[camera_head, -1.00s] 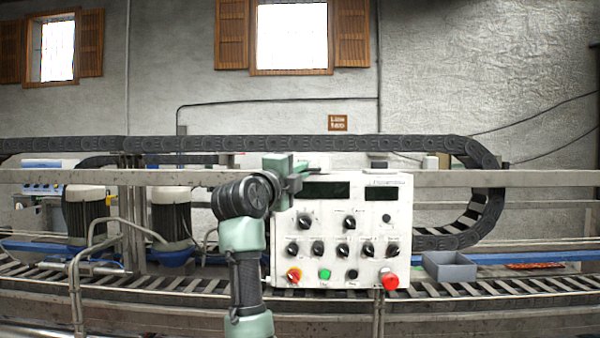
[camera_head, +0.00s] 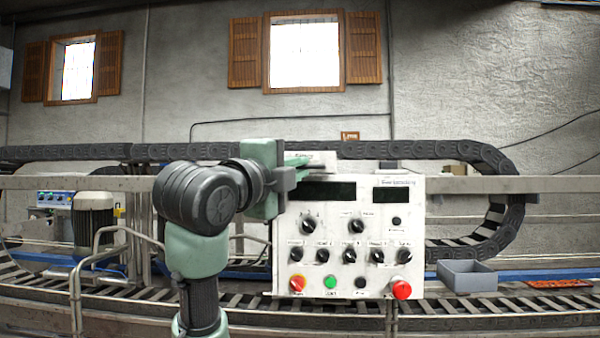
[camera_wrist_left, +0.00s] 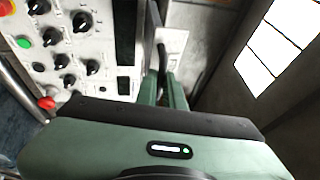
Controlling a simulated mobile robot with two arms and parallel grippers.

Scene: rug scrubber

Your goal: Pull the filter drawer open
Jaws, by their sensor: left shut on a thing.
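The filter drawer (camera_head: 321,157) shows as a white, labelled piece just above the top edge of the white control box (camera_head: 345,270), partly hidden by my left gripper (camera_head: 312,162). In the left wrist view it appears as a pale front (camera_wrist_left: 173,42) with a dark handle (camera_wrist_left: 162,57). My left gripper (camera_wrist_left: 162,78) has its green fingers close together at this handle, shut on it. The finger contact is small and partly hidden. How far the drawer stands out cannot be told. My right gripper is in no view.
The control box carries several black knobs, a green button (camera_head: 330,282) and red knobs, close below my left gripper. A black cable chain (camera_head: 420,150) runs behind. A grey bin (camera_head: 466,275) stands at right on the slatted conveyor (camera_head: 480,305).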

